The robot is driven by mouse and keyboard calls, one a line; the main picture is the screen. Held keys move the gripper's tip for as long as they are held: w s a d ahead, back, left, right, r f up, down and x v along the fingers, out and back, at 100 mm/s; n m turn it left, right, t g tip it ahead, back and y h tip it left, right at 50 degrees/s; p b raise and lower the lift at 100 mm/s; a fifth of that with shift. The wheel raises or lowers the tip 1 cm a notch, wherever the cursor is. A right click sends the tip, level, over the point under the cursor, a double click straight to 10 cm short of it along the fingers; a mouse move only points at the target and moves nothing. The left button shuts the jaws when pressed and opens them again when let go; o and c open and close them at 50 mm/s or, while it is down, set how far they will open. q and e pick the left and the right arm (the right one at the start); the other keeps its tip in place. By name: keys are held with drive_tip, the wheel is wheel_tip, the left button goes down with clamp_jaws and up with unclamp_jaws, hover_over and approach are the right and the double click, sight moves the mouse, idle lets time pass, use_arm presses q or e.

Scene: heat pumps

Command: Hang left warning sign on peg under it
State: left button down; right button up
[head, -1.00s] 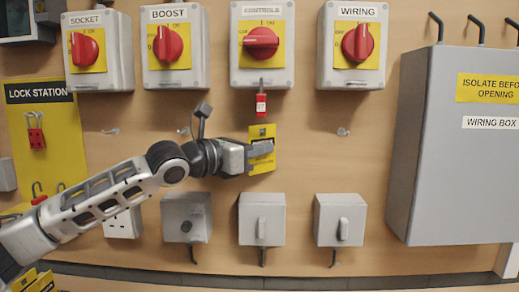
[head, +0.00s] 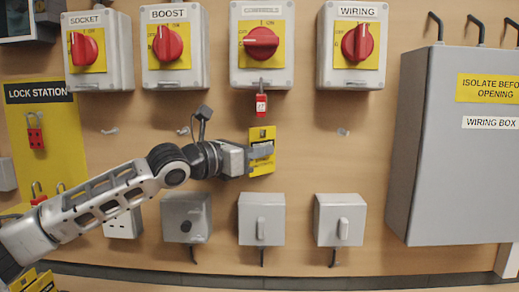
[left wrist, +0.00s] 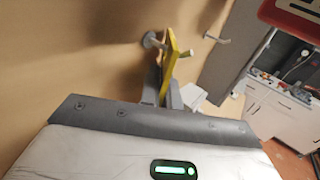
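A yellow warning sign (head: 262,133) stands upright in front of the wall below the switch labelled CONTROLS. My left gripper (head: 262,150) is shut on it across its middle. In the left wrist view the sign (left wrist: 172,55) is nearly edge-on between the fingers (left wrist: 167,92). A metal peg (left wrist: 152,40) comes out of the wall at the sign's upper part, and a tip shows on the sign's far side. The peg seems to pass through the sign's top hole. In the head view the sign hides this peg. My right gripper is not in view.
A red padlock (head: 261,103) hangs just above the sign. Bare pegs show on the wall to the left (head: 184,131) and right (head: 343,132). Grey switch boxes (head: 262,219) sit below. A wiring box (head: 455,150) juts out at the right.

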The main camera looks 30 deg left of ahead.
use_arm(q)
drive_tip(key=c, duration=1.6)
unclamp_jaws()
drive_tip(key=shift+o, duration=0.2)
drive_tip(key=shift+s, duration=0.1)
drive_tip(key=shift+r, duration=0.1)
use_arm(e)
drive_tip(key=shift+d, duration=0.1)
use_arm(q)
drive_tip(key=shift+a, duration=0.1)
drive_tip(key=b+v, duration=0.5)
drive_tip(key=v, duration=1)
drive_tip(key=shift+s, duration=0.45)
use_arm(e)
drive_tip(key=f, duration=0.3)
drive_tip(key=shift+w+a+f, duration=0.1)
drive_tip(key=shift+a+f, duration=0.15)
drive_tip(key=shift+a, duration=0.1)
